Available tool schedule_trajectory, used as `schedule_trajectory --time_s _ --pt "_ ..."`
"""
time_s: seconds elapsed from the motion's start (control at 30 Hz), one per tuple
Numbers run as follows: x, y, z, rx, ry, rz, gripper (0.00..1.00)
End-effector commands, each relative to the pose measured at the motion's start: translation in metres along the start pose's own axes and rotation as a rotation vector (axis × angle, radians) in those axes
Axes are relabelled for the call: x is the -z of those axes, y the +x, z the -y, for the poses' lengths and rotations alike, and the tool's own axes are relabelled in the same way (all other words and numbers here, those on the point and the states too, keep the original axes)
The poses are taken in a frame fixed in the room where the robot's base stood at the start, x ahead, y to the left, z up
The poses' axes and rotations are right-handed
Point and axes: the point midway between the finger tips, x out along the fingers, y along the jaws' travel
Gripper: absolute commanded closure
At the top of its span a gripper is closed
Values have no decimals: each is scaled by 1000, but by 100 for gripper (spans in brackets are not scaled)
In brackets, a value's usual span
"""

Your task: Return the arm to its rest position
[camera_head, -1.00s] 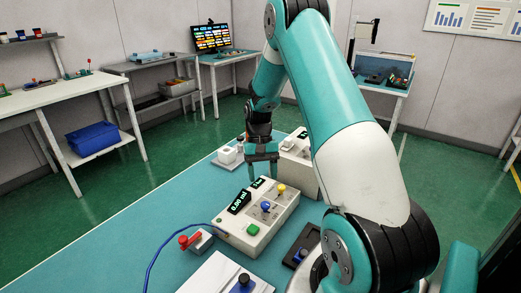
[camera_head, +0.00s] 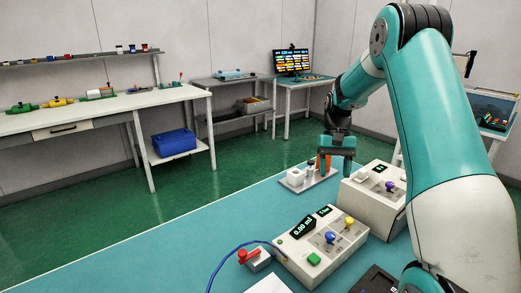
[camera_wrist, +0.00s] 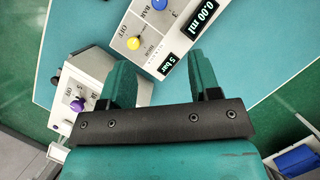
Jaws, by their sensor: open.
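My gripper (camera_head: 336,166) hangs at the end of my teal arm (camera_head: 435,110), over the far part of the teal table (camera_head: 190,240). In the wrist view its two teal fingers (camera_wrist: 165,85) stand wide apart with nothing between them. Below and in front of the fingertips is a white control box (camera_head: 322,245) with a 0.00 ml display, a blue knob, a yellow knob and a green button; it also shows in the wrist view (camera_wrist: 160,45). A second white box (camera_head: 375,205) with a purple knob stands to the right of the gripper.
A red-handled valve (camera_head: 255,258) with a blue hose stands at the front. A side bench (camera_head: 60,122) and a blue bin (camera_head: 174,142) are at the left. The table's left part is clear.

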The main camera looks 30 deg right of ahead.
Motion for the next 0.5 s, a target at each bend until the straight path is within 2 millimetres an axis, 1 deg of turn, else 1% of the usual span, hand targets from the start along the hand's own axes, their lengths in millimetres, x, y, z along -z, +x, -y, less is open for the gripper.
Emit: schedule_trajectory --time_s 0.17,0.27,0.37,0.4,0.47,0.5 --pt "-2 -1 2 -1 -8 -3 43" --pt "-16 -6 21 -6 -69 -26 43" --pt "-51 -15 61 -12 -210 -80 43" --pt "-72 -18 80 -13 -288 -108 43" --pt "-111 -19 109 -10 -419 -149 43" --pt "-138 -17 126 -5 -510 -176 43"
